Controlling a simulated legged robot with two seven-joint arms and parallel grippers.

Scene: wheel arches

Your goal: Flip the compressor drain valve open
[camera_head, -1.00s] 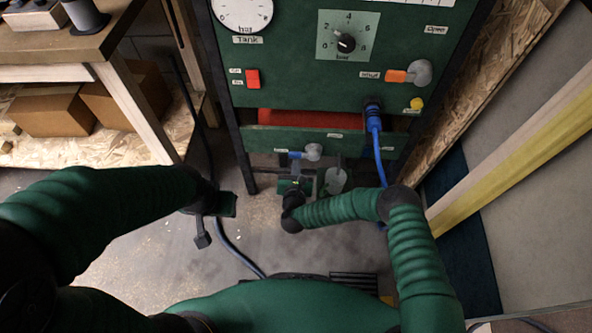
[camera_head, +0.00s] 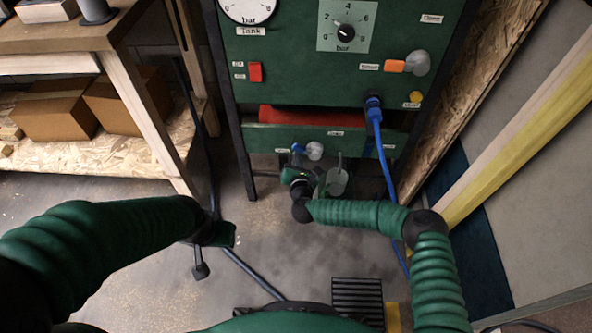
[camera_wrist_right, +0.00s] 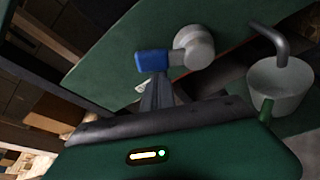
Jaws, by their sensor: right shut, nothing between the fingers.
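The drain valve is a round grey body (camera_head: 315,150) with a short blue-ended lever (camera_head: 298,148) to its left, on the compressor's lower green panel. In the right wrist view the blue lever end (camera_wrist_right: 136,61) sticks out left of the grey body (camera_wrist_right: 194,47). My right gripper (camera_head: 296,162) is shut and empty, just below the lever. In the wrist view its fingers (camera_wrist_right: 157,82) reach up to the lever's underside and seem to touch it; contact is not certain. My left gripper (camera_head: 222,234) hangs low at the left, away from the valve; its fingers cannot be made out.
A blue hose (camera_head: 377,140) hangs down the panel's right side. An orange-handled valve (camera_head: 397,66), a red switch (camera_head: 255,72) and a dial (camera_head: 344,31) sit higher. A wooden bench (camera_head: 70,38) is at the left.

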